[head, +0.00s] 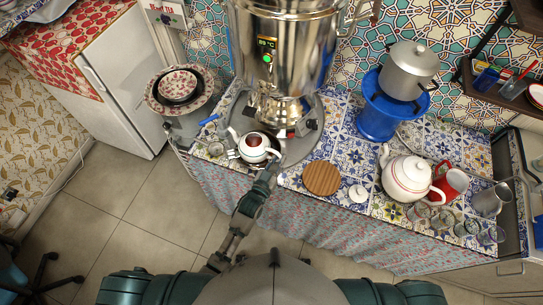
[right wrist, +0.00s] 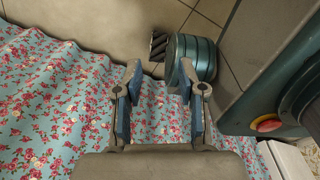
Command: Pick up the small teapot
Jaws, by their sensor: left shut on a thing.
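The small teapot (head: 254,150) is white with coloured bands, lidless, with dark brown inside. It is at the counter's front edge, just in front of the samovar (head: 285,45). My left gripper (head: 269,168) reaches it from the front right and is shut on it, at the handle side; the fingertips are small and partly hidden. I cannot tell whether the teapot touches the counter. My right gripper (right wrist: 159,82) is open and empty in the right wrist view, above flowered cloth. It is not visible in the head view.
A round wooden board (head: 321,178), a small white lid (head: 358,193) and a large white teapot (head: 407,179) stand to the right. A red mug (head: 452,183) and several glasses are further right. A blue-handled item (head: 210,120) lies left. Patterned bowls (head: 179,88) are at the far left.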

